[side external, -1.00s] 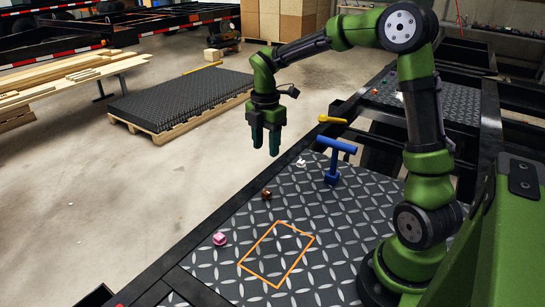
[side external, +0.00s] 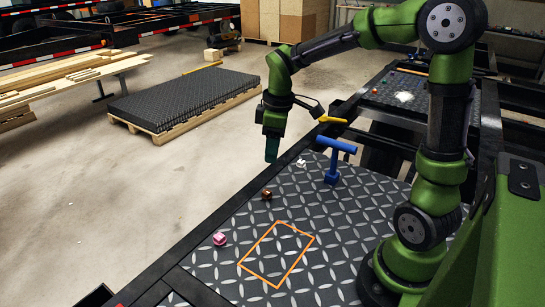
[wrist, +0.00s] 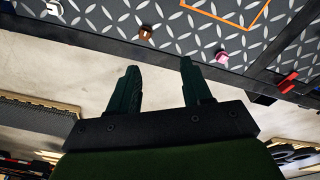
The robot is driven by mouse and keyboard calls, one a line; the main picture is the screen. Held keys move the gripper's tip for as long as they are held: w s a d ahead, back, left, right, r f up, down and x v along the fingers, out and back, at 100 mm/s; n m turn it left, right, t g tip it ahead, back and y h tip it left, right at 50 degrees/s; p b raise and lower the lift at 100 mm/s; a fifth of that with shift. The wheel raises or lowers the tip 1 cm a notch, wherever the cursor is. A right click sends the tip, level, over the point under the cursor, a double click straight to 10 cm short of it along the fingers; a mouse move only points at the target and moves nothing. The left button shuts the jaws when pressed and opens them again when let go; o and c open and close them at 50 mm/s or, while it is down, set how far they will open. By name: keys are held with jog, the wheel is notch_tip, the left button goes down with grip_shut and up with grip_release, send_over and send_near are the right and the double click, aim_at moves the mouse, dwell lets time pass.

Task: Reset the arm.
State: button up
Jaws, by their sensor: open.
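My gripper (side external: 271,150) hangs in the air above the far left edge of the diamond-plate work surface (side external: 335,235). It points down and is empty. In the side view its fingers overlap and look like one. In the wrist view my gripper (wrist: 158,75) shows two dark green fingers spread apart with nothing between them. The arm is bent, with its elbow raised at the upper right.
On the plate are a pink block (side external: 220,239), a brown piece (side external: 266,195), a white piece (side external: 301,163) and a blue T-shaped piece (side external: 333,160). An orange outline (side external: 277,254) marks the front. A yellow-orange piece (side external: 331,119) is near the far edge.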

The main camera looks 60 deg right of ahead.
jog(key=s+a+r+m+t+y, duration=0.2)
jog(key=s+a+r+m+t, duration=0.3)
jog(key=s+a+m, duration=0.4)
jog(key=shift+s+a+r+t, duration=0.2)
jog(key=shift+s+r+t, duration=0.2)
jog(key=shift+s+r, duration=0.85)
jog(key=shift+s+f, duration=0.4)
